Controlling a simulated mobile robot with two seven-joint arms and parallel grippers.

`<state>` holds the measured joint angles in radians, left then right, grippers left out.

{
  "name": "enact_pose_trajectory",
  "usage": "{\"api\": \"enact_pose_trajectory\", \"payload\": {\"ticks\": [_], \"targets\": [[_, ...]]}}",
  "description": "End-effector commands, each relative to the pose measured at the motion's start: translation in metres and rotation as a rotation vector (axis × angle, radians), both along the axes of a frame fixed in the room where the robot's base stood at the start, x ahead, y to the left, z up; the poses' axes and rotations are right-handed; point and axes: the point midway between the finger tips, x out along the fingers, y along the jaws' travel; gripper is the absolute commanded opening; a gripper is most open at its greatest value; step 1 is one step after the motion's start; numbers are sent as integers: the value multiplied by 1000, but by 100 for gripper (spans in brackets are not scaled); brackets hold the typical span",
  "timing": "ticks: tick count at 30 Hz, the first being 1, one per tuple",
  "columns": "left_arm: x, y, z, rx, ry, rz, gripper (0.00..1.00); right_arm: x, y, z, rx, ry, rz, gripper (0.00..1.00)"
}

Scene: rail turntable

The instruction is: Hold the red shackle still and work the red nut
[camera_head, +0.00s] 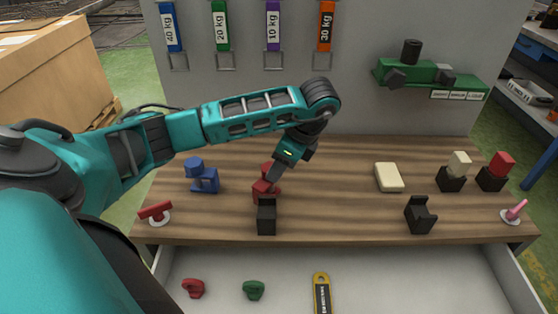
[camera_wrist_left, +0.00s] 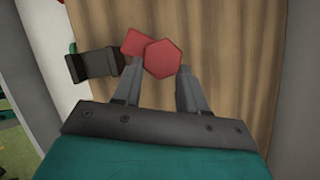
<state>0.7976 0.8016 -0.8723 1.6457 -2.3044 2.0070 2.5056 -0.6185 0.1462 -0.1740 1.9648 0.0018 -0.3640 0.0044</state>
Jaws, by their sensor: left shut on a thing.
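The red shackle (camera_head: 262,191) stands on the wooden bench top, just behind a black cradle. It is partly hidden by my left gripper (camera_head: 275,174), which reaches down to it from above right. In the left wrist view the hexagonal red nut (camera_wrist_left: 163,59) sits between the fingertips of my left gripper (camera_wrist_left: 161,72), which is shut on it. Part of the red shackle (camera_wrist_left: 136,42) shows behind the nut there. My right gripper is in neither view.
The black cradle (camera_head: 266,217) stands close in front; another black cradle (camera_head: 420,214) is further right. A blue shackle (camera_head: 202,177) stands left. A cream block (camera_head: 389,177) lies right, with bare bench between. An open drawer (camera_head: 400,280) holds red and green pieces and a yellow-black tool.

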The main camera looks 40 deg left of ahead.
Motion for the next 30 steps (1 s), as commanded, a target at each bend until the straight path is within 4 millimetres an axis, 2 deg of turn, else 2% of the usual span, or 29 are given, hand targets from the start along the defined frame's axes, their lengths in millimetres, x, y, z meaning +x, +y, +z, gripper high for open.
{"api": "enact_pose_trajectory", "payload": {"ticks": [16, 26, 27, 30], "targets": [[6, 2, 1, -1, 0, 285, 5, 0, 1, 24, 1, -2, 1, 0], [6, 3, 0, 0, 0, 318, 5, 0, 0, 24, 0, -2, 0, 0], [6, 3, 0, 0, 0, 317, 43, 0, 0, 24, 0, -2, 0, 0], [6, 3, 0, 0, 0, 317, 52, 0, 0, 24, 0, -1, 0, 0]]}}
